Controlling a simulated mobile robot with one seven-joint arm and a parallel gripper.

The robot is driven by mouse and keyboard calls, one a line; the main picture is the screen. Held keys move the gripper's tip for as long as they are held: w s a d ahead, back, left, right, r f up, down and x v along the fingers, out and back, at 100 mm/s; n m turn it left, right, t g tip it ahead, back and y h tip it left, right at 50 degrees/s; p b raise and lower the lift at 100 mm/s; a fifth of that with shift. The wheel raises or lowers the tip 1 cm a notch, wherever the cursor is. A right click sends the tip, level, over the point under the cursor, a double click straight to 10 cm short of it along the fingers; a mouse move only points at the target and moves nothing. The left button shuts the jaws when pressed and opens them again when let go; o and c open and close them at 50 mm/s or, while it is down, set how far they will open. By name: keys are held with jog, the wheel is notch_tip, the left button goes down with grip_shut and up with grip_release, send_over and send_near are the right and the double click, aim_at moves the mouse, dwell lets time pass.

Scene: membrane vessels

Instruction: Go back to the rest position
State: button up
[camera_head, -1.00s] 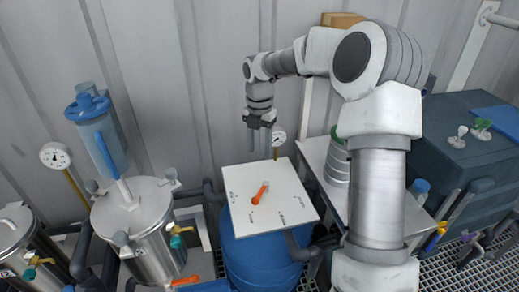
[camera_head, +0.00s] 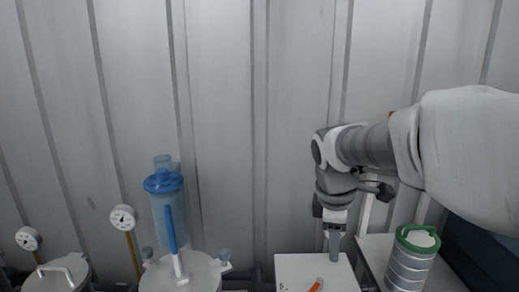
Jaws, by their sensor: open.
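My gripper (camera_head: 333,248) hangs pointing down at the end of my arm, right of the middle of the head view. It is open, with nothing seen between its fingers. Its tips appear close to the back edge of a white panel (camera_head: 295,268); I cannot tell the exact gap. An orange lever (camera_head: 316,285) on the panel is partly cut off by the bottom of the view.
Two gauges (camera_head: 123,218) (camera_head: 28,238) are farther left. A green-rimmed ribbed canister (camera_head: 409,262) stands on a grey bench (camera_head: 371,248) at right. A corrugated wall (camera_head: 230,110) lies behind.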

jog(key=s+a+m+t+y, duration=0.1)
jog(key=s+m+t, duration=0.2)
jog(key=s+m, duration=1.1)
jog(key=s, duration=0.3)
jog(key=shift+r+y, duration=0.4)
jog(key=shift+d+m, duration=0.15)
jog(key=shift+m, duration=0.15)
